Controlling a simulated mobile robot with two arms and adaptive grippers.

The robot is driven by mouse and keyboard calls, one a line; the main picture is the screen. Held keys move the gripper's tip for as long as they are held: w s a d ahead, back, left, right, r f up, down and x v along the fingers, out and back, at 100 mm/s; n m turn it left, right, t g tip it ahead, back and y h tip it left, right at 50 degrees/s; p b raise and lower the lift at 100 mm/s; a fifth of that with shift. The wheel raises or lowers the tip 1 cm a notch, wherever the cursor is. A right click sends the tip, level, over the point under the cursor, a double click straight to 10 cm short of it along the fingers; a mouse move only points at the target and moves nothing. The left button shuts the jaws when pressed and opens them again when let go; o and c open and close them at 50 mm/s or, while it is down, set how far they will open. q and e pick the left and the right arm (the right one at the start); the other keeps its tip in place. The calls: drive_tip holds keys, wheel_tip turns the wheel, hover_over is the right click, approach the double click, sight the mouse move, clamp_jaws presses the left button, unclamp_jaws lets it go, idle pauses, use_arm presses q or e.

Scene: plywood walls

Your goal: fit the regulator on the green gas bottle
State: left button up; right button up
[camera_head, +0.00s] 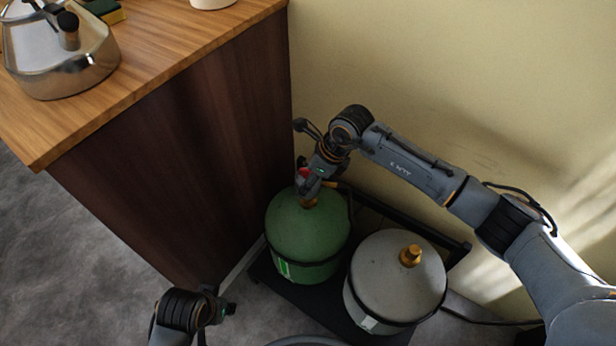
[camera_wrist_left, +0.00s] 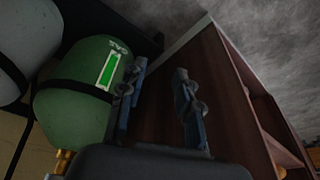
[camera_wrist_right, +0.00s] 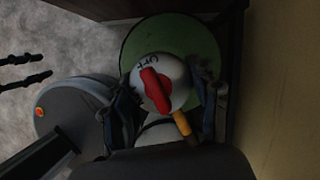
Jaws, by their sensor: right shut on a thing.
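The green gas bottle (camera_head: 300,240) stands upright beside the cabinet; its labelled side shows in the left wrist view (camera_wrist_left: 75,110). My right gripper (camera_head: 309,186) is directly over its top, by the brass valve. In the right wrist view it is shut on the regulator (camera_wrist_right: 178,72), a white round body with a red knob and a brass-coloured stub, above the green dome. I cannot tell whether the regulator is seated on the valve. My left gripper (camera_head: 227,308) is low in front of the cabinet; its fingers are apart and empty in the left wrist view (camera_wrist_left: 158,85).
A grey gas bottle (camera_head: 385,275) with a brass valve stands close to the right of the green one, on the same black stand (camera_head: 265,278). The wooden cabinet (camera_head: 180,140) closes off the left, the wall (camera_head: 450,70) the back. A kettle (camera_head: 70,72) stands on the countertop.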

use_arm(q)
drive_tip(key=shift+s+r, duration=0.1)
drive_tip(key=shift+r, duration=0.2)
use_arm(e)
drive_tip(key=shift+f, duration=0.1)
use_arm(q)
drive_tip(key=shift+s+r, duration=0.15)
drive_tip(key=shift+r, duration=0.2)
use_arm(e)
drive_tip(key=shift+f, duration=0.15)
use_arm(q)
drive_tip(key=shift+r+b, duration=0.3)
drive_tip(key=shift+r, duration=0.05)
use_arm(e)
drive_tip(key=shift+f, duration=0.1)
use_arm(q)
drive_tip(key=shift+r, duration=0.1)
drive_tip(key=shift+r, duration=0.3)
use_arm(e)
drive_tip(key=shift+f, duration=0.1)
